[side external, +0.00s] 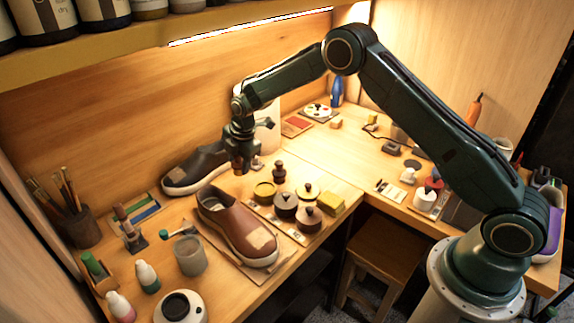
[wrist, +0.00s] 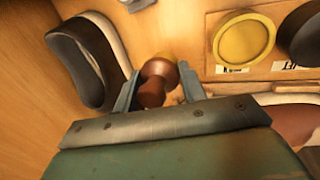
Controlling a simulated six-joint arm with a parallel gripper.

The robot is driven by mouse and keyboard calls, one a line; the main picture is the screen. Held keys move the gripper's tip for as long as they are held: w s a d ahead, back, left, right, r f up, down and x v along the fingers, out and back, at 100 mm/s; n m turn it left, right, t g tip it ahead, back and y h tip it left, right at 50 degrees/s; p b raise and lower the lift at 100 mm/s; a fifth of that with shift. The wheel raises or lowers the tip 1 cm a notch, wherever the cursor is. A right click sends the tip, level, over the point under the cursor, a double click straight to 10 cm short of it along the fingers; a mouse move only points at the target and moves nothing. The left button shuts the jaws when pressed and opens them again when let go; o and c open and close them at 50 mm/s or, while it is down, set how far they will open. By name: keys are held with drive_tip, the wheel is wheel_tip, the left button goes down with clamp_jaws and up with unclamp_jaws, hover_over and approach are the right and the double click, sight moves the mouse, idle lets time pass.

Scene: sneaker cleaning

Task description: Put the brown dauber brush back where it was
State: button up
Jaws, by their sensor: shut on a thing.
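My gripper (side external: 241,166) hangs over the bench between the dark shoe and the tins, fingers down. In the wrist view my gripper (wrist: 157,85) is shut on the brown dauber brush (wrist: 152,92), a rounded brown wooden handle with a yellowish part at its far end. In the side view the held brush is hard to make out at the fingertips. Another dark dauber (side external: 278,172) stands upright on the bench just to the right of my gripper. I cannot tell whether the held brush touches the bench.
A yellow tin (side external: 265,191) and several dark-lidded tins (side external: 286,204) stand close by on a labelled strip. The dark shoe (side external: 196,168) lies left of my gripper. The brown shoe (side external: 236,226) is in front on a mat. A cup (side external: 189,256) stands at the front left.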

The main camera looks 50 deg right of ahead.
drive_tip(key=shift+f, duration=0.15)
drive_tip(key=shift+s+x, duration=0.25)
drive_tip(key=shift+x, duration=0.7)
drive_tip(key=shift+s+x, duration=0.2)
drive_tip(key=shift+x, duration=0.8)
drive_tip(key=shift+f, duration=0.2)
drive_tip(key=o, duration=0.9)
drive_tip(key=shift+r, duration=0.1)
drive_tip(key=v, duration=1.2)
